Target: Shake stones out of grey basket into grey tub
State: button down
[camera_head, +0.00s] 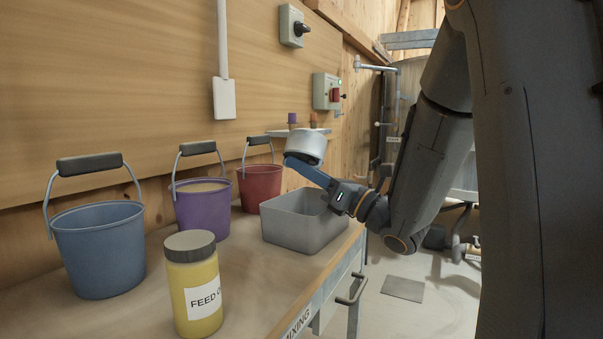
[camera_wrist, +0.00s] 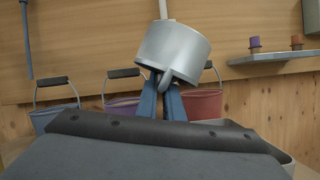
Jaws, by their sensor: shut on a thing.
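The grey basket (camera_head: 304,148) looks like a small pale cup with a looped handle. My gripper (camera_head: 310,172), with blue fingers, is shut on its handle and holds it raised at the tub's back left. In the wrist view the basket (camera_wrist: 174,50) is tilted above the blue fingertips (camera_wrist: 161,98). Its inside is hidden in both views, so I cannot tell whether stones are in it. The grey tub (camera_head: 290,232) is an open rectangular bin on the bench, below my gripper. Its floor is mostly hidden and no stones show in it.
Blue (camera_head: 100,250), purple (camera_head: 203,212) and red (camera_head: 258,188) buckets with raised handles line the wall. A yellow feed jar (camera_head: 194,295) stands near the bench's front. A small shelf (camera_head: 285,133) is behind the basket. Bare bench (camera_head: 250,285) lies between jar and tub.

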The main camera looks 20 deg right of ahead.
jog(key=shift+r+b, duration=0.7)
jog(key=shift+b, duration=0.25)
jog(key=b, duration=0.8)
jog(key=shift+b, duration=0.35)
notch_tip(320, 180, down, 3)
jog(key=b, duration=0.4)
jog(key=shift+f, duration=0.1)
